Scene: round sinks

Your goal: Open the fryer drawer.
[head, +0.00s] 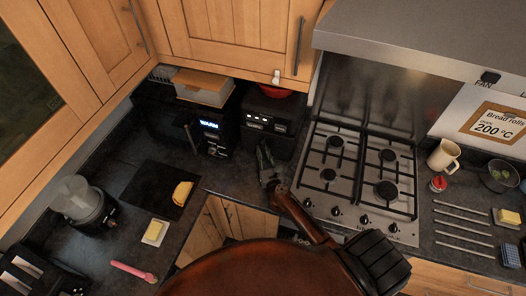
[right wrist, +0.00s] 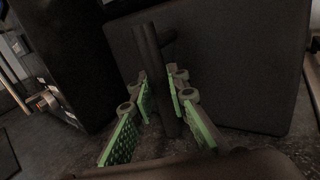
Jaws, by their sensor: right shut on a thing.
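The fryer (head: 284,128) is a dark box with a row of small controls on its upper front, standing at the back of the counter left of the hob. My right gripper (head: 266,160) is at its front, low down. In the right wrist view, the dark drawer front (right wrist: 230,60) fills the background and a dark bar handle (right wrist: 147,48) stands out from it. The green-padded fingers of my right gripper (right wrist: 160,98) are closed around the handle, one on each side. No gap around the drawer can be made out. My left gripper is out of view.
A black appliance reading WARM (head: 210,125) stands close on the left. The gas hob (head: 362,178) is close on the right. The counter just before the fryer is clear.

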